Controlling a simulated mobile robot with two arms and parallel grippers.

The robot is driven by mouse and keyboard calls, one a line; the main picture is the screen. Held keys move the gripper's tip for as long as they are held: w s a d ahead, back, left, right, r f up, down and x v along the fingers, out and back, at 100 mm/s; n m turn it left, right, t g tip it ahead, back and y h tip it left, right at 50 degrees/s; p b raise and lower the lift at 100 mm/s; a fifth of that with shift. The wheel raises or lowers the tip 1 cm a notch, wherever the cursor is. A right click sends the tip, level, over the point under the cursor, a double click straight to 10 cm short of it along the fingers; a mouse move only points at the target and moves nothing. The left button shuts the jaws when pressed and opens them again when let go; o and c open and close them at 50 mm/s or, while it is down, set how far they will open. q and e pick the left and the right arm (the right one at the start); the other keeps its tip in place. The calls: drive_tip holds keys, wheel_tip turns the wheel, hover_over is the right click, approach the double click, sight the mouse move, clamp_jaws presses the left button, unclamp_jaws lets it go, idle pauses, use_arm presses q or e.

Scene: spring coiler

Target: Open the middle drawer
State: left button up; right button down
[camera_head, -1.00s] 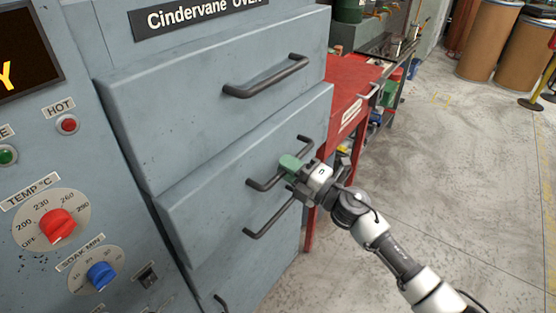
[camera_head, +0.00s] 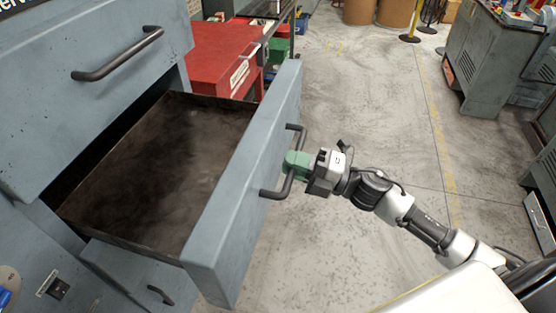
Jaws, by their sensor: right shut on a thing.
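The middle drawer (camera_head: 236,208) of the blue-grey oven stands well out from the cabinet, and its dark, sooty inside shows with no objects in it. Its dark bar handle (camera_head: 286,185) is on the front panel. My right gripper (camera_head: 296,163), with green fingertips, is shut on the middle of this handle. The right arm reaches in from the lower right. My left gripper is not in view.
The drawer above (camera_head: 50,125), with its own bar handle (camera_head: 118,56), is shut. A lower drawer (camera_head: 128,268) sits beneath the open one. A red cabinet (camera_head: 215,58) stands behind. Concrete floor (camera_head: 345,255) to the right is clear.

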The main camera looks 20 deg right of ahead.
drive_tip(key=shift+s+d, duration=0.2)
drive_tip(key=shift+d, duration=0.1)
drive_tip(key=c, duration=1.1)
unclamp_jaws()
drive_tip(key=shift+f, duration=0.1)
drive_tip(key=b+v, duration=0.2)
drive_tip(key=v, duration=0.8)
drive_tip(key=shift+s+d+b, duration=0.3)
